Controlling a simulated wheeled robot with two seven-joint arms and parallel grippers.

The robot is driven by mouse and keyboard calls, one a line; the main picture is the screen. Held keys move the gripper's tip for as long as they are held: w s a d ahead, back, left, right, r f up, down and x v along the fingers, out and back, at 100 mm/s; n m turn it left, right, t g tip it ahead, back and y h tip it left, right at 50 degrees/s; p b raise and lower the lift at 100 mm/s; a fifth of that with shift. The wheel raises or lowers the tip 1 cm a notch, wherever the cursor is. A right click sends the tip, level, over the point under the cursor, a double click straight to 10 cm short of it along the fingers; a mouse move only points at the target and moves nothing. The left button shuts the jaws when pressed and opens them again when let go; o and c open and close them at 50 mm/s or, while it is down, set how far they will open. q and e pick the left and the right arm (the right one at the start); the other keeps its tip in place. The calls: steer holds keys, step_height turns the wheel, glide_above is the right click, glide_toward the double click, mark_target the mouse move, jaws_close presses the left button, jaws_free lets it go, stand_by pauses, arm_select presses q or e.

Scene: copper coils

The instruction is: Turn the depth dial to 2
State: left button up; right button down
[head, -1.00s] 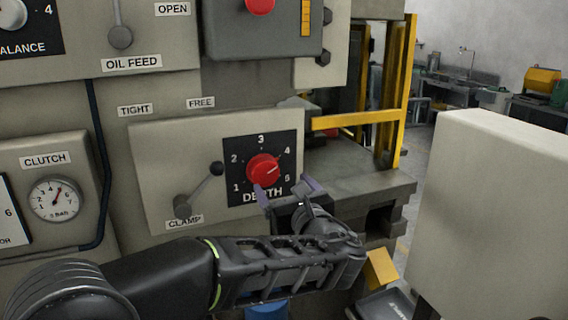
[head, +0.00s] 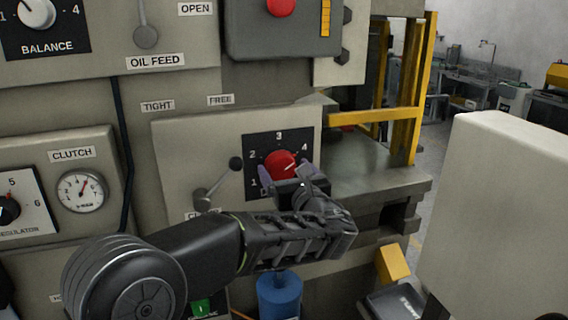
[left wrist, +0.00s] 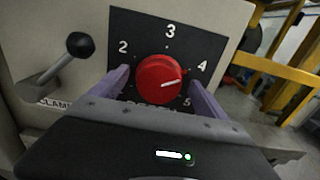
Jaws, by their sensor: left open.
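The depth dial is a red knob (head: 281,162) on a black plate marked 1 to 5, and it fills the middle of the left wrist view (left wrist: 158,78). Its white pointer line points right, between 4 and 5, nearer 4. My left gripper (head: 286,173) is open in front of the dial. Its two purple fingers stand at the lower left and lower right of the knob in the left wrist view (left wrist: 155,88). I cannot tell whether they touch it. The gripper hides most of the DEPTH label and part of the lower numbers. My right gripper is not in view.
The clamp lever (head: 217,185) with a black ball end stands just left of the dial plate. A yellow guard frame (head: 400,115) and grey ledge lie to the right. A pale box (head: 500,210) stands at the far right. A clutch gauge (head: 82,191) is at left.

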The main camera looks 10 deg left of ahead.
arm_select(q)
steer(key=shift+w+a, duration=0.35)
steer(key=shift+w, duration=0.2)
steer(key=c, duration=1.2)
